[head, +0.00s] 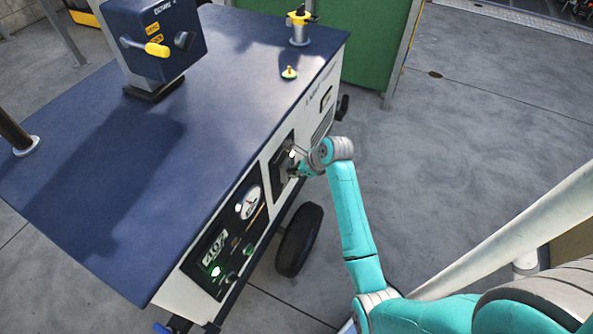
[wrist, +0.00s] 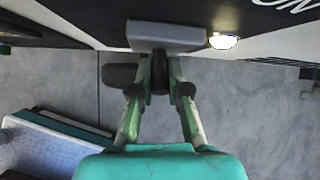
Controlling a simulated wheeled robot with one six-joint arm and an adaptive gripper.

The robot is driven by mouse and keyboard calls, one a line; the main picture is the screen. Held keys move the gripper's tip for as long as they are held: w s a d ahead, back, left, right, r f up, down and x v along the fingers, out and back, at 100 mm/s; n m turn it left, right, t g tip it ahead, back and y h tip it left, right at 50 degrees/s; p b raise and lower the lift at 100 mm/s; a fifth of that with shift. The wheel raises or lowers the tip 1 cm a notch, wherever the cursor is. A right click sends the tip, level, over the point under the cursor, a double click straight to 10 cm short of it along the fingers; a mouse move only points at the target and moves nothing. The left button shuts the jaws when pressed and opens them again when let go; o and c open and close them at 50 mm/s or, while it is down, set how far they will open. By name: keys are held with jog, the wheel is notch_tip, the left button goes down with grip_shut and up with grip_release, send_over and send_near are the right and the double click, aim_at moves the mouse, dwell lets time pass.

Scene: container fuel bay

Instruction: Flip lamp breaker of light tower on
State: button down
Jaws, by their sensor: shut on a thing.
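The light tower (head: 225,90) has a dark blue top and a white side with control panels. The lamp breaker sits on a black plate (head: 277,165) on that side, mostly hidden behind my gripper in the head view. My gripper (head: 294,165) is at this plate. In the wrist view, my gripper (wrist: 159,82) has its fingers closed around a dark lever (wrist: 159,66) under a grey block (wrist: 165,36). A bright white light (wrist: 222,41) glows beside the block. White letters, apparently "ON", show at the upper right. The lever's exact position is hard to tell.
A lit display panel (head: 214,252) and a round gauge (head: 249,203) are left of the breaker plate. A black wheel (head: 299,241) stands below. A blue box (head: 155,40) with a yellow handle is on top. Open concrete floor (head: 480,110) lies to the right.

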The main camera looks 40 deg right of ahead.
jog(key=c, duration=1.1)
grip_release()
jog(key=shift+c, duration=0.2)
jog(key=shift+r, duration=0.1)
jog(key=v, duration=1.2)
jog(key=shift+f, duration=0.2)
jog(key=s+a+f+n+t+h, duration=0.1)
jog(key=s+a+f+n+t, duration=0.1)
jog(key=s+a+f+n, duration=0.45)
jog(key=s+a+f+n+t+h, duration=0.1)
jog(key=s+a+f+n, duration=0.3)
jog(key=s+a+n, duration=0.45)
jog(key=s+a+r+n+t, duration=0.2)
jog(key=s+a+r+n, duration=0.2)
jog(key=s+r+n, duration=0.3)
jog(key=s+a+r+n+t, duration=0.3)
jog(key=s+a+r+n, duration=0.2)
jog(key=s+r+n, duration=0.3)
jog(key=s, duration=0.4)
jog(key=shift+a+r+y, duration=0.2)
jog(key=shift+a+y, duration=0.15)
jog(key=shift+y, duration=0.05)
